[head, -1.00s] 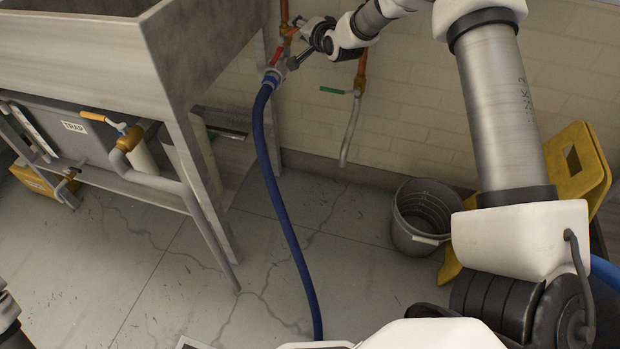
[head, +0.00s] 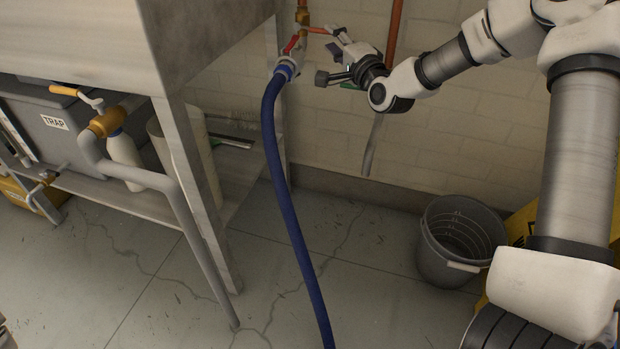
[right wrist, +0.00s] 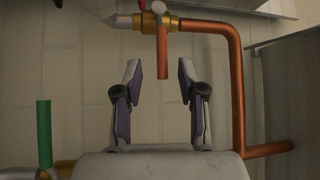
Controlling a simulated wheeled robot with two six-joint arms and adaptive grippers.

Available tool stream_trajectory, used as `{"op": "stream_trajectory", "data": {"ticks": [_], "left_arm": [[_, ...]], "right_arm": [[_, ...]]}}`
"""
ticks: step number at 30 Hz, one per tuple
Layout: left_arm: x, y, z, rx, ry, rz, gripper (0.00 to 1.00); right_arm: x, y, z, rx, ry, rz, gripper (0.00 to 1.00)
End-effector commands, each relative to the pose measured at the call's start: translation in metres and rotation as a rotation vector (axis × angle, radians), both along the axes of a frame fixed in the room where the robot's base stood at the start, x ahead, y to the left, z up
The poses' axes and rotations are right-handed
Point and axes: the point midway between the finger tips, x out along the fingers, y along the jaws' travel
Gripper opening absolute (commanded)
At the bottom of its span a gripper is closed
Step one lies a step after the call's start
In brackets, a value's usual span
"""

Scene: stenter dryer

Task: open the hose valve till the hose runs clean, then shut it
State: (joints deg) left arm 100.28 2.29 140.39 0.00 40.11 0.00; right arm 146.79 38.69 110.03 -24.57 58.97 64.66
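The hose's outlet is hidden.
A green handle (right wrist: 45,132) is on the pipework at the left of the wrist view. A grey bucket (head: 455,240) stands on the floor by the wall. The steel sink frame (head: 190,170) and the TRAP box (head: 45,122) are at left.

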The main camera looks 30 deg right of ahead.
Motion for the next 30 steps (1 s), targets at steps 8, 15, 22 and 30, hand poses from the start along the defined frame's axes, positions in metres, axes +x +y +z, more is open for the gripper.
{"op": "stream_trajectory", "data": {"ticks": [8, 15, 22, 30], "left_arm": [[0.0, 0.0, 0.023, 0.0, 0.0, 0.0, 0.55], [0.0, 0.0, 0.03, 0.0, 0.0, 0.0, 0.55], [0.0, 0.0, 0.036, 0.0, 0.0, 0.0, 0.55], [0.0, 0.0, 0.043, 0.0, 0.0, 0.0, 0.55]], "right_arm": [[-0.036, 0.019, -0.028, -0.062, 0.085, 0.019, 0.4], [-0.041, 0.048, -0.078, -0.181, 0.246, 0.062, 0.4], [-0.054, 0.073, -0.125, -0.29, 0.394, 0.114, 0.4], [-0.078, 0.1, -0.179, -0.417, 0.561, 0.19, 0.4]]}}
